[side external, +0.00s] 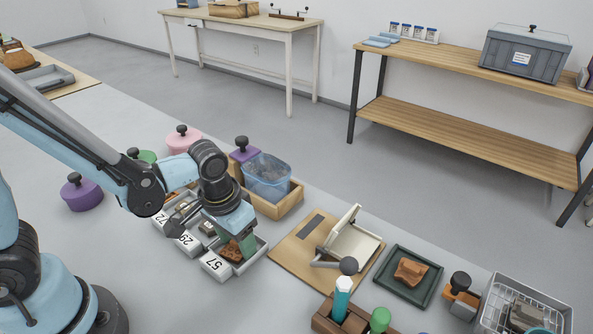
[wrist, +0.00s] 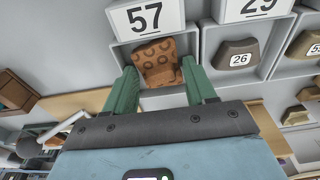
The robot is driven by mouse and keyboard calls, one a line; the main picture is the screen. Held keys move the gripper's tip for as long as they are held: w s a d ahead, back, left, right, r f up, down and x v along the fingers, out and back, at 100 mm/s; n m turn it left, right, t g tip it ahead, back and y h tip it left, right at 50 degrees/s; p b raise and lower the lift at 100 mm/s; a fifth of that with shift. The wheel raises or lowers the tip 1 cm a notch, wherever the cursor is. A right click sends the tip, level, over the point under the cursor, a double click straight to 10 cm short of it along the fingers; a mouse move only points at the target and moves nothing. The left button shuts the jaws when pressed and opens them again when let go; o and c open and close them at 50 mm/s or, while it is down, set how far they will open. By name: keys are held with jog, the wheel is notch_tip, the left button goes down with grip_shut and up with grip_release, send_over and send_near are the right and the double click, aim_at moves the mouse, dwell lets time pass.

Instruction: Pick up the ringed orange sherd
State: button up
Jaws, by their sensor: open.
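The ringed orange sherd (wrist: 160,62) lies in the compartment labelled 57, with dark ring marks on its face. It also shows in the side external view (side external: 231,251), partly hidden by my gripper. My gripper (wrist: 160,74) is open, its green fingers on the left and right of the sherd's near end. Whether a finger touches it, I cannot tell. In the side external view my gripper (side external: 247,247) is low over the 57 compartment.
Compartments with other sherds adjoin, including a grey-brown one marked 26 (wrist: 237,55). A wooden box with a blue bin (side external: 267,177) stands behind. To the right are a tan board (side external: 290,247) and an orange-brown piece (side external: 411,271) on a dark green tray (side external: 431,289).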

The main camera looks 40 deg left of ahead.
jog(key=c, duration=0.7)
jog(key=shift+r, duration=0.2)
jog(key=shift+c, duration=0.2)
